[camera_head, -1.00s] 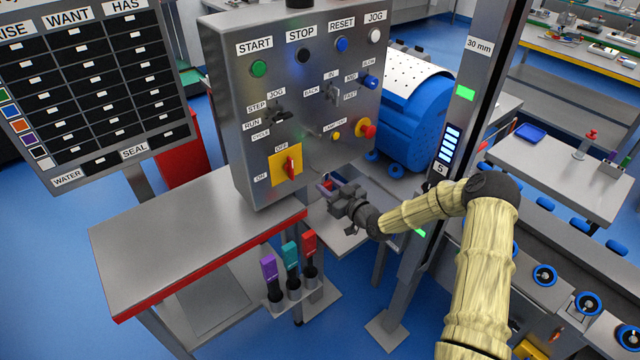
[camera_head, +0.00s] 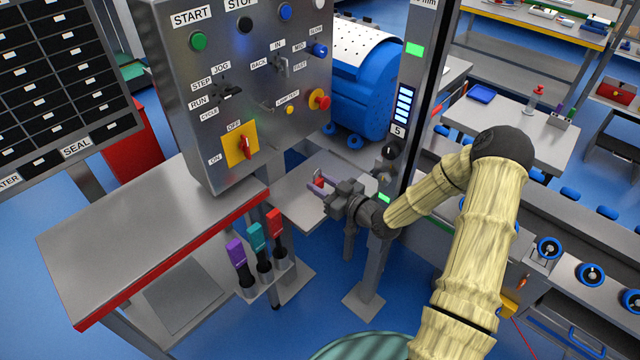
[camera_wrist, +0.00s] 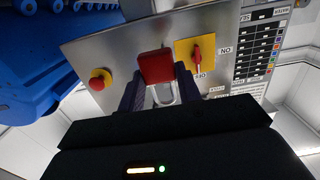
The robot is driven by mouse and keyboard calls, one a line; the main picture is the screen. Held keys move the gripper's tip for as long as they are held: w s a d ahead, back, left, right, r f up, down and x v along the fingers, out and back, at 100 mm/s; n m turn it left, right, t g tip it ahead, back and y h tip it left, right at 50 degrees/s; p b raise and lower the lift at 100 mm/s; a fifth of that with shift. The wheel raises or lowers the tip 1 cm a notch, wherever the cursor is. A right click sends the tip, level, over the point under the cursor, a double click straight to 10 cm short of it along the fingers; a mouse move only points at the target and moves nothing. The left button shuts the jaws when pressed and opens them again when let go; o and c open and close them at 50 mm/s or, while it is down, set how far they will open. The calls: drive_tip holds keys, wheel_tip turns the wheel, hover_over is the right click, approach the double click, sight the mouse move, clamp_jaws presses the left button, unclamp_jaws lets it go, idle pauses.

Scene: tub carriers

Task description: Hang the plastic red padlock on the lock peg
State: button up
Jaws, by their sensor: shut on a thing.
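The red padlock (camera_wrist: 155,66) is between the two dark fingers of my gripper (camera_wrist: 160,88) in the wrist view, with its pale metal shackle towards me. My gripper is shut on it. In the head view my gripper (camera_head: 319,184) is right of and below the control panel, and a bit of the red padlock (camera_head: 320,178) shows between the fingers. I cannot surely make out the lock peg; a small hook-like part (camera_head: 267,108) sticks out of the panel beside the lamp test button.
The control panel (camera_head: 212,60) carries a yellow plate with a red switch (camera_head: 240,146) and a red stop knob (camera_head: 319,99). A grey post (camera_head: 395,170) stands close right of my gripper. A grey red-edged bench (camera_head: 150,240) and a holder with coloured handles (camera_head: 262,280) lie left.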

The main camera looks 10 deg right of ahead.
idle(0.4)
drive_tip(key=s+d+f+m+t+h, duration=0.2)
drive_tip(key=s+d+f+m+h, duration=0.1)
drive_tip(key=f, duration=0.5)
drive_tip(key=s+d+f+m+t+h, duration=0.1)
drive_tip(key=s+d+f+m+h, duration=0.1)
drive_tip(key=s+f+m+h, duration=0.2)
drive_tip(key=s+f+h, duration=0.3)
drive_tip(key=f+h, duration=0.1)
drive_tip(key=f, duration=0.1)
drive_tip(key=shift+s+d+f+m+t, duration=0.2)
drive_tip(key=shift+s+d+m+t, duration=0.05)
drive_tip(key=shift+d+m+t, duration=0.15)
